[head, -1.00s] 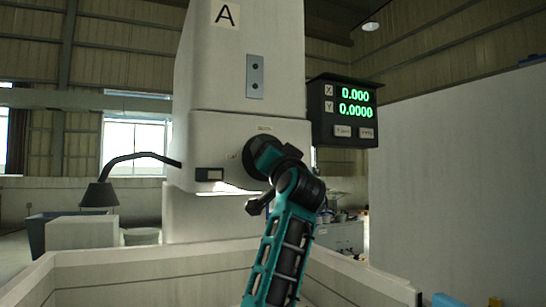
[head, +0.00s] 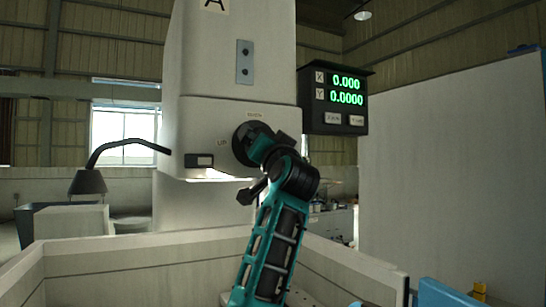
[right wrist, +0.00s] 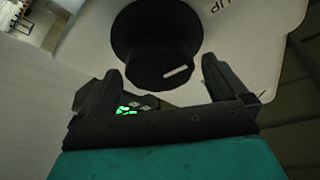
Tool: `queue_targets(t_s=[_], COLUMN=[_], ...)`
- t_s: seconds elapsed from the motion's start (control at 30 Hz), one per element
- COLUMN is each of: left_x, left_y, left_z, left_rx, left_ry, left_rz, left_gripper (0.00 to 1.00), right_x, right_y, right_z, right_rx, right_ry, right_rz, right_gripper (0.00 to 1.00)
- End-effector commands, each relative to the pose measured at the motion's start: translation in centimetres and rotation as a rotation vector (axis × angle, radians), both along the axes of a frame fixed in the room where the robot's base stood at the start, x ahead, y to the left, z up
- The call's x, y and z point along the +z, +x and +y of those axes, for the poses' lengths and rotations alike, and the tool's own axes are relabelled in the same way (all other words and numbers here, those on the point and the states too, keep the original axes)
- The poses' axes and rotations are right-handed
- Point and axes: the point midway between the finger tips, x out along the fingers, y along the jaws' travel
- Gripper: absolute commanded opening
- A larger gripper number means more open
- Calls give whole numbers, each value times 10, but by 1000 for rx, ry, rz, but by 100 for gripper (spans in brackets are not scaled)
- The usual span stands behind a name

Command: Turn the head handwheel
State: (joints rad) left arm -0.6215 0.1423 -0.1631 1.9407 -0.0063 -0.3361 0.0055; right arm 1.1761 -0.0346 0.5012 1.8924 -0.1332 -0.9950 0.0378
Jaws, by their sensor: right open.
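The head handwheel (head: 240,143) is a black round knob on the front of the pale machine head, partly hidden behind my right gripper (head: 258,146) in the head view. In the right wrist view the handwheel (right wrist: 150,38) has a wide black disc and a smaller cap with a white mark. My right gripper (right wrist: 160,72) is open, with one finger on each side of the cap's lower part. I see no clear contact; I cannot tell how deep the fingers reach. My left gripper is not in view.
A readout box (head: 333,103) with green digits hangs right of the handwheel. A dark lamp (head: 88,181) on a bent arm stands at left. The pale tank wall (head: 140,262) lies below the head. An UP label (right wrist: 223,4) is beside the handwheel.

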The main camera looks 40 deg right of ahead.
Motion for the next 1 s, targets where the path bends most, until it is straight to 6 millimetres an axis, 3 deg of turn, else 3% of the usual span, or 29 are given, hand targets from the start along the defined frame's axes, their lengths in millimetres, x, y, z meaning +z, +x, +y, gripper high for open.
queue_targets(t_s=[0.5, 0.7, 1.0], left_x=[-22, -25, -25], left_y=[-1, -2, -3], left_z=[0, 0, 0], left_rx=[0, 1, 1], left_ry=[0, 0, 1], left_rz=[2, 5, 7], left_gripper=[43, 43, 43], right_x=[-34, -38, -39], right_y=[-81, -92, -93], right_z=[44, 51, 52], right_rx=[0, 2, 2], right_ry=[0, 1, 1], right_rz=[-1, 0, 0], right_gripper=[100, 100, 100])
